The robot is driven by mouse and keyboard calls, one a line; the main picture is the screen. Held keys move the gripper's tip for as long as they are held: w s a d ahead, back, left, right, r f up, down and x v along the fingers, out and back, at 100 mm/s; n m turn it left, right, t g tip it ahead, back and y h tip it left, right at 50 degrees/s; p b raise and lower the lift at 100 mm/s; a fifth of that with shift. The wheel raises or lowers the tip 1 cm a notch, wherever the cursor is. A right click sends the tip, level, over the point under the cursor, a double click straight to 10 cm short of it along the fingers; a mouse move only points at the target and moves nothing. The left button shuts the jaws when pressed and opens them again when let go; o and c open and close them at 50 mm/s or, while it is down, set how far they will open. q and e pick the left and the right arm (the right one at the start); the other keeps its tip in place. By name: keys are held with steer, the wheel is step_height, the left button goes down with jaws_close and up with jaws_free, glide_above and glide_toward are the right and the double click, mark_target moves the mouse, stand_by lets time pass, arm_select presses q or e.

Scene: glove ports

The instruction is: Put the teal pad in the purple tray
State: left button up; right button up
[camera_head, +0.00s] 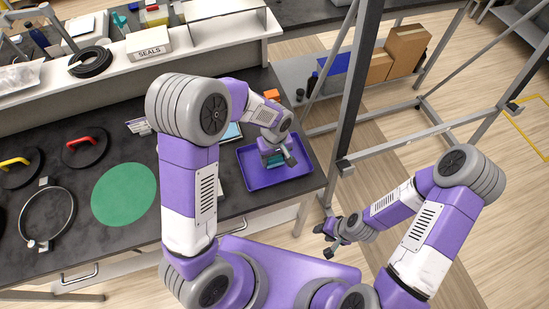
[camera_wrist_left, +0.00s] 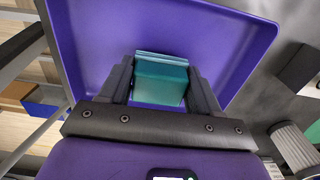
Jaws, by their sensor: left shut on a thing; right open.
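The purple tray (camera_head: 255,179) lies on the dark bench near its right end. My left gripper (camera_head: 276,155) is over the tray, pointing down, and is shut on the teal pad (camera_head: 275,161). In the left wrist view the teal pad (camera_wrist_left: 160,80) sits between the two dark fingers of the left gripper (camera_wrist_left: 161,90), with the purple tray (camera_wrist_left: 235,35) behind it. I cannot tell whether the pad touches the tray floor. My right gripper (camera_head: 333,237) is open and empty, off the bench over the floor side.
A green round mat (camera_head: 123,194), a metal ring (camera_head: 47,219) and dark discs with red (camera_head: 85,147) and yellow handles lie on the bench to the left. An orange block (camera_head: 272,95) is behind the tray. A grey metal frame (camera_head: 352,80) stands to the right.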

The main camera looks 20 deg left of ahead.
arm_select(q)
steer(key=shift+w+f, duration=0.1)
steer(key=shift+f, duration=0.5)
steer(key=shift+f, duration=0.15)
steer(key=o, duration=1.2)
steer(key=shift+r, duration=0.35)
step_height(320, 180, up, 12)
steer(key=p, duration=0.1)
steer(key=shift+f, duration=0.15)
